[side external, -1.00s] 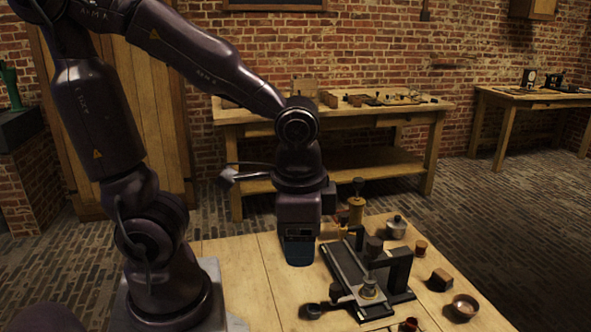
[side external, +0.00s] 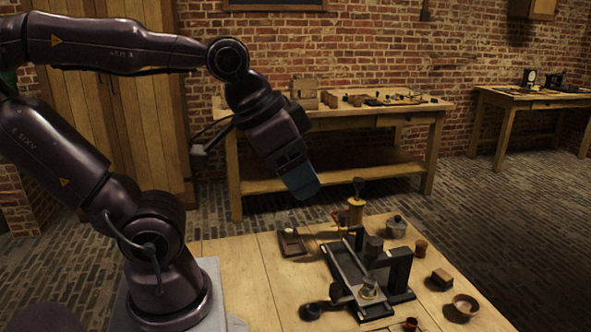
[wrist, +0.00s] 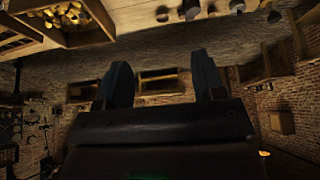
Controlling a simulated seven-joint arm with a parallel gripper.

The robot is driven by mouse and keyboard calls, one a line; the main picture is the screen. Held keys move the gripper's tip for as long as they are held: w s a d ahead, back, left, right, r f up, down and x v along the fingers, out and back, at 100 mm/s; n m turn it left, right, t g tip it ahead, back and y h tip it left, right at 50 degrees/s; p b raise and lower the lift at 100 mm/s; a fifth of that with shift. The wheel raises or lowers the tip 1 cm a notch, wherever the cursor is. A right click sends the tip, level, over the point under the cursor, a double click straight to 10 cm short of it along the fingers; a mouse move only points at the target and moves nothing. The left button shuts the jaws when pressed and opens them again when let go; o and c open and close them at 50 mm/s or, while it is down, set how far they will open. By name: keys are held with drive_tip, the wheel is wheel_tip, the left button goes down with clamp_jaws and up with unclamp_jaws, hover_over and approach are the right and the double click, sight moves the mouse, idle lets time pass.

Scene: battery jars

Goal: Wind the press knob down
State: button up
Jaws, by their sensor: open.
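A dark metal press-like frame (side external: 345,268) stands on the wooden table. A dark round knob (side external: 374,244) shows at its upright part. A brass-coloured device (side external: 356,212) with a dark knob (side external: 357,184) on top stands just behind it. I cannot tell for sure which knob is the press knob. My gripper (side external: 306,190) is up in the air, left of and above both devices, tilted down to the right and touching neither. In the wrist view its two fingers (wrist: 162,82) are spread apart with nothing between them.
A small dark block with a pale top piece (side external: 291,241) lies left of the frame. A lidded grey pot (side external: 396,227), a brown cup (side external: 420,248), a dark block (side external: 440,280) and a bowl (side external: 465,306) stand to the right. The table's left part (side external: 252,270) is clear.

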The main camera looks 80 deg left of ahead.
drive_tip(key=m+g+y, duration=0.6)
drive_tip(key=m+y, duration=1.2)
approach(371, 239)
drive_tip(key=a, duration=1)
drive_tip(key=shift+w+a+f, duration=0.2)
drive_tip(key=shift+a+f, duration=0.15)
drive_tip(key=shift+f, duration=0.05)
drive_tip(key=shift+c, duration=0.4)
